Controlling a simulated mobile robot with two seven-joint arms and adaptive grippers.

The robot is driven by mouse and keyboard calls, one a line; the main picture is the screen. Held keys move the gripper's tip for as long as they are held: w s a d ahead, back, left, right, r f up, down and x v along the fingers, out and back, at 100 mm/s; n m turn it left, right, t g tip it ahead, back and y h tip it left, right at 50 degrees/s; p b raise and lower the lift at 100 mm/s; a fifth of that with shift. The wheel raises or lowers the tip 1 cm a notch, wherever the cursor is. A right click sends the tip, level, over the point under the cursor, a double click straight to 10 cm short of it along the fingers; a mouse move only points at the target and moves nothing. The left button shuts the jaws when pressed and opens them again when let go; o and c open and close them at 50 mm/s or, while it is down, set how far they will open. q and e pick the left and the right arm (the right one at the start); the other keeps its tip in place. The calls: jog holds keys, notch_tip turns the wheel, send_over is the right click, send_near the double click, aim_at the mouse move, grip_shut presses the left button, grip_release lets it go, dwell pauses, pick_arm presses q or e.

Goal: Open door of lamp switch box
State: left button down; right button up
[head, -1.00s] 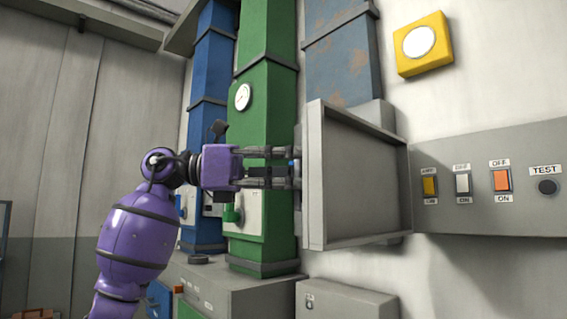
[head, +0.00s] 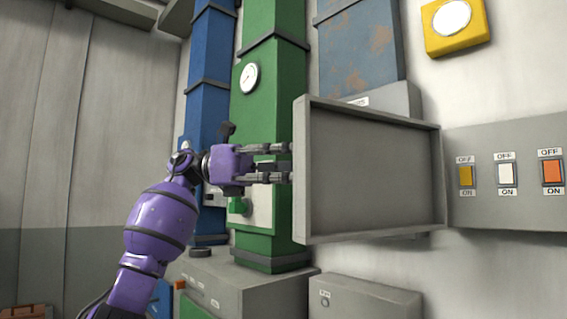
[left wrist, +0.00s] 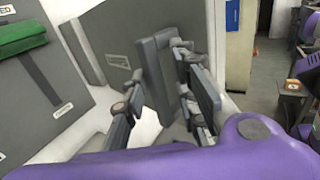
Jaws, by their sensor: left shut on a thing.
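The grey lamp switch box door (head: 370,175) stands swung open in the head view. Its rimmed inner face is towards me, and its right side meets the grey switch panel (head: 510,208). My left gripper (head: 286,163) comes in from the left, with its fingertips at the door's free left edge and partly hidden behind it. In the left wrist view, the fingers lie on both sides of a grey upright handle (left wrist: 153,75), and the left gripper is shut on it. My right gripper is not in view.
The panel carries yellow, white and orange (head: 552,172) switches. A green column (head: 268,100) with a gauge stands behind my left gripper. A grey box (head: 365,300) sits below the door. A yellow lamp (head: 432,38) is on the wall above.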

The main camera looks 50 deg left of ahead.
pick_arm(q)
jog(key=shift+w+f, duration=0.25)
jog(key=shift+w, duration=0.15)
jog(key=c, duration=1.8)
grip_release()
jog(key=shift+o, duration=0.2)
jog(key=shift+w+d, duration=0.15)
jog(key=shift+w, duration=0.2)
jog(key=shift+s, duration=0.1)
jog(key=v, duration=1.2)
jog(key=shift+s+r, duration=0.25)
jog(key=shift+s, duration=0.05)
